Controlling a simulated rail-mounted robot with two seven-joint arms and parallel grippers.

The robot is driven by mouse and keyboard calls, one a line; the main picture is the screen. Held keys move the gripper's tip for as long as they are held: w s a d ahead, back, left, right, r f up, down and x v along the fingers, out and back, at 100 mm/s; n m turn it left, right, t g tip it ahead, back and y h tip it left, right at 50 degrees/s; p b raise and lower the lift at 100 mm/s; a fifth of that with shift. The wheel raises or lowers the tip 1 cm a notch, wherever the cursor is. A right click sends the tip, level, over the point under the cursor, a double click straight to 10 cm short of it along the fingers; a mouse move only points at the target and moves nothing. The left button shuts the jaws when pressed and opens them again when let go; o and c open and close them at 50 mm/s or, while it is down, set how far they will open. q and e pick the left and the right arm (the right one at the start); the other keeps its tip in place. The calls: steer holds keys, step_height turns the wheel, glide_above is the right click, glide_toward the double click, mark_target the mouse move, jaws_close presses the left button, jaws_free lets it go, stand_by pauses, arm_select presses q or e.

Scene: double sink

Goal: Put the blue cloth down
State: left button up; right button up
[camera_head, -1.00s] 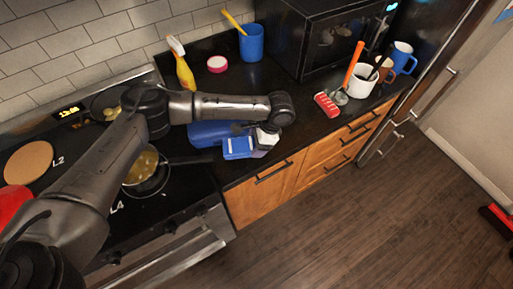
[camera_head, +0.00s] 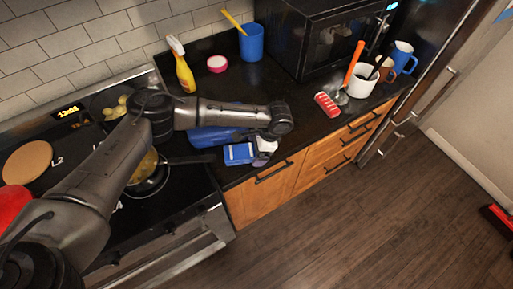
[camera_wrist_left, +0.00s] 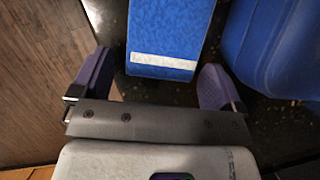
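The blue cloth (camera_head: 238,153), folded into a block with a white stripe, is at the front of the black counter, just right of the stove. It also shows in the left wrist view (camera_wrist_left: 172,32), its near end reaching between the fingers. My left gripper (camera_head: 264,151) is low over the counter at the cloth's right side. In the left wrist view the fingers (camera_wrist_left: 157,62) are spread, with narrow gaps showing between them and the cloth. The cloth appears to rest on the counter. My right gripper is not in view.
A large blue object (camera_head: 207,137) lies beside the cloth, partly behind my arm. A pan (camera_head: 150,180) on the stove is to the left. The counter's front edge is close to the cloth.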

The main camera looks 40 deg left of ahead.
arm_select(q)
steer(key=shift+r, duration=0.25)
steer(key=p+v, duration=0.1)
steer(key=v, duration=1.1)
steer(key=shift+f, duration=0.15)
